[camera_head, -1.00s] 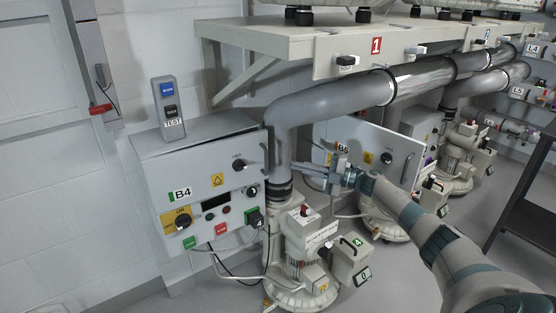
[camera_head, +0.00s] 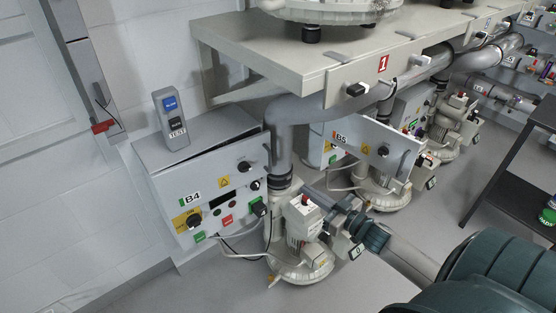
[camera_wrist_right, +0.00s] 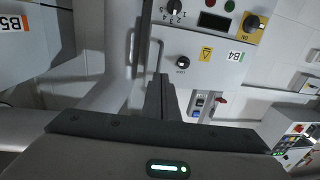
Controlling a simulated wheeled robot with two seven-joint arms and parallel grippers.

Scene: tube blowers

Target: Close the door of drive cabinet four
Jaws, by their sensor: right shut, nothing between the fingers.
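Drive cabinet four, marked B4 (camera_head: 186,199), stands against the wall at left in the head view. Its grey door faces forward; a dark gap along its top edge shows it slightly ajar. The door handle (camera_head: 267,152) is on its right edge, beside the grey pipe. My right gripper (camera_head: 310,190) is shut and empty, right of the door, near the blower's pipe. In the right wrist view, which is upside down, the shut fingers (camera_wrist_right: 162,94) point toward the handle (camera_wrist_right: 155,56) and B4 panel (camera_wrist_right: 208,45); contact cannot be told. My left gripper is out of view.
The B4 blower (camera_head: 301,240) and vertical grey pipe (camera_head: 281,145) stand close to the door's right side. Cabinet B5's door (camera_head: 362,143) stands open behind. A shelf (camera_head: 270,48) overhangs.

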